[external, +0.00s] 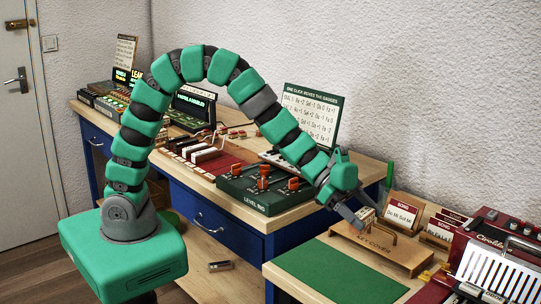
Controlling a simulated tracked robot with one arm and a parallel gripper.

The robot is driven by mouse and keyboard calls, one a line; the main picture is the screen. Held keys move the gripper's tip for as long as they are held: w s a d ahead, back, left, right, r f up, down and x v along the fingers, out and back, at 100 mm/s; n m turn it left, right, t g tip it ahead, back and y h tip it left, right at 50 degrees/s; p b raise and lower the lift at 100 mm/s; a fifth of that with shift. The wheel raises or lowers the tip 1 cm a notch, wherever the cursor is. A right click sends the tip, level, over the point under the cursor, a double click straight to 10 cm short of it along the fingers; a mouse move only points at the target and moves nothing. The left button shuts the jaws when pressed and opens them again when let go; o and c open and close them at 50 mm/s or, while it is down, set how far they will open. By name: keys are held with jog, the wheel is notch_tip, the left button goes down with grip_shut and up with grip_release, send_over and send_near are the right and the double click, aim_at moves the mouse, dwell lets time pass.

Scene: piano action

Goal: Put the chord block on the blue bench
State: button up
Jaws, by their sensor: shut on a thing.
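My green and grey gripper (362,219) is at the right, low over the second wooden table. It is shut on a small pale block with dark marks (367,214), which I take to be the chord block. The fingers hide part of the block, and I cannot tell whether it touches the stand beneath. The blue bench (258,222) has a wooden top and blue drawers, and stands to the left of the gripper.
A wooden stand marked KEY COVER (405,257), a green mat (335,276) and a red accordion (498,262) are on the right table. A green LEVEL RIG box (264,196) with red knobs and a chart board (312,115) crowd the bench's right end.

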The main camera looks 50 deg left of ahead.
jog(key=s+f+m+g, duration=0.1)
jog(key=s+f, duration=0.3)
jog(key=b, duration=0.2)
send_over(343, 274)
jog(key=f, duration=0.5)
jog(key=shift+d+f, duration=0.1)
jog(key=shift+d, duration=0.2)
jog(key=shift+f+b, duration=0.85)
jog(key=shift+f, duration=1.3)
jog(key=shift+f, duration=0.1)
jog(key=o, duration=1)
jog(key=shift+a+r, duration=0.25)
jog(key=shift+r, duration=0.05)
jog(key=p+v, duration=0.1)
jog(key=v, duration=0.5)
jog(key=shift+w+p, duration=0.1)
jog(key=shift+p, duration=0.3)
jog(key=shift+o, duration=0.4)
jog(key=shift+a+r, duration=0.2)
jog(key=shift+a, duration=0.25)
